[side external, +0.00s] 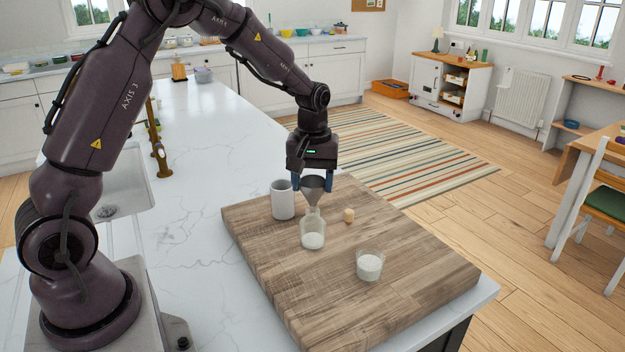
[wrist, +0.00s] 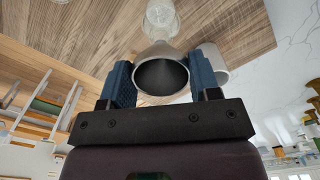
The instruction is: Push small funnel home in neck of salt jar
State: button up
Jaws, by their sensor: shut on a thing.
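The small grey metal funnel (side external: 314,191) is held upright, wide mouth up, between the blue fingers of my gripper (side external: 312,184). In the wrist view the fingers flank the funnel's wide mouth (wrist: 162,76). The salt jar (side external: 313,238) is clear glass with white salt at the bottom and stands upright on the wooden board. It also shows in the wrist view (wrist: 160,20), beyond the funnel. The funnel's spout is at the jar's neck in the side view. I cannot tell how deep the spout sits.
A white cylindrical container (side external: 283,200) stands close on the left of the jar. The front of the wooden board (side external: 335,310) is clear.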

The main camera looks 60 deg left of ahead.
aim_at(313, 200)
jog(key=shift+f, duration=1.05)
jog(key=o, duration=1)
notch_tip(313, 200, up, 13)
